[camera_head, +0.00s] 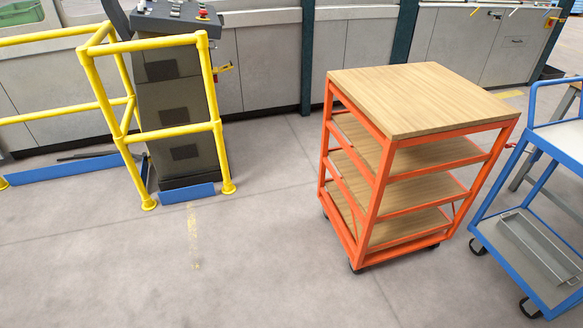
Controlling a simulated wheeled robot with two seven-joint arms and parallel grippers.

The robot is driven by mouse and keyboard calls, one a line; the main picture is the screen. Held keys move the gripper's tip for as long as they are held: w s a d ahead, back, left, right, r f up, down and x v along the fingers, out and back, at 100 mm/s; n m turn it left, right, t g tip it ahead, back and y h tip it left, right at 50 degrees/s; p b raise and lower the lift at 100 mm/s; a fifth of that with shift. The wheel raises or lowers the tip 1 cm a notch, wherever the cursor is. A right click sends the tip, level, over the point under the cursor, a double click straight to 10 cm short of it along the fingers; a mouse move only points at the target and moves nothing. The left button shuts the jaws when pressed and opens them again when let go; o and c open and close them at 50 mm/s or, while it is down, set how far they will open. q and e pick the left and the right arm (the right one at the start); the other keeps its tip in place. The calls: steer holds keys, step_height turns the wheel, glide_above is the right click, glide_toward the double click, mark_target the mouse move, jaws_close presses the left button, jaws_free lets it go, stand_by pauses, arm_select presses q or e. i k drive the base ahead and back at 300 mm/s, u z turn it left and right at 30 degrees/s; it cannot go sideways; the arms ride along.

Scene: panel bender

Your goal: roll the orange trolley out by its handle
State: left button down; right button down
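The orange trolley (375,209) stands on the floor right of the middle in the head view. It has an orange frame, a wooden top (424,95) and wooden shelves below, all of them bare. Dark castors show at its lower corners. I cannot clearly make out its handle; a small red-orange part shows at its right side, near the blue trolley. Neither of my grippers shows in this view, and nothing touches the trolley from my side.
A blue trolley (484,222) with a grey tray stands close on the right. Yellow railings (174,133) and a dark control console (180,110) stand at the left. Grey machine cabinets (268,65) line the back. The floor (270,270) in front and to the left is clear.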

mark_target(407, 104)
steer(key=u, duration=0.2)
steer(key=i, duration=3.95)
steer(key=z, duration=3.35)
